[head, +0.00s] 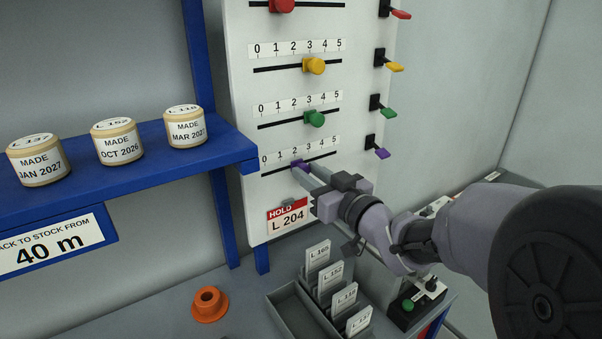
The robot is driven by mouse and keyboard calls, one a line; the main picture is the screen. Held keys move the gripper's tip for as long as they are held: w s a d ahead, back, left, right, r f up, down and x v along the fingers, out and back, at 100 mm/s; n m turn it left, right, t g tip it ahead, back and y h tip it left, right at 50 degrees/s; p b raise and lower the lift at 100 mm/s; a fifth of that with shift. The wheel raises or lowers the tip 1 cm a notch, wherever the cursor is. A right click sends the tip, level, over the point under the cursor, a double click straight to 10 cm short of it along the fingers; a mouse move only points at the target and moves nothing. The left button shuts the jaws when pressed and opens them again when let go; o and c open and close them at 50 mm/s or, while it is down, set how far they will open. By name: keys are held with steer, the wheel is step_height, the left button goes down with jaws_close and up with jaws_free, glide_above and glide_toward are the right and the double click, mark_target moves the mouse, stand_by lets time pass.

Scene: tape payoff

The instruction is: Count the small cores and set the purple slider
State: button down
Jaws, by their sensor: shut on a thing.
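The purple slider (297,164) sits on the lowest track of the white panel (250,215), close to the 2 on its 0 to 5 scale. My gripper (303,168) is shut on the slider's knob, with its fingers partly covering it. Three cream tape rolls stand on the blue shelf, labelled JAN 2027 (38,162), OCT 2026 (117,142) and MAR 2027 (185,128).
Red (282,5), yellow (314,66) and green (315,118) sliders sit above. Coloured levers, including a purple one (382,153), line the panel's right side. A red HOLD card (288,216) hangs below. A grey card tray (287,317) stands beneath my arm.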

steer(key=c, duration=1.1)
jaws_free()
steer(key=shift+s+a, duration=0.1)
steer(key=shift+c, duration=0.2)
steer(key=v, duration=1.7)
steer(key=shift+s+d, duration=0.1)
steer(key=shift+d, duration=0.15)
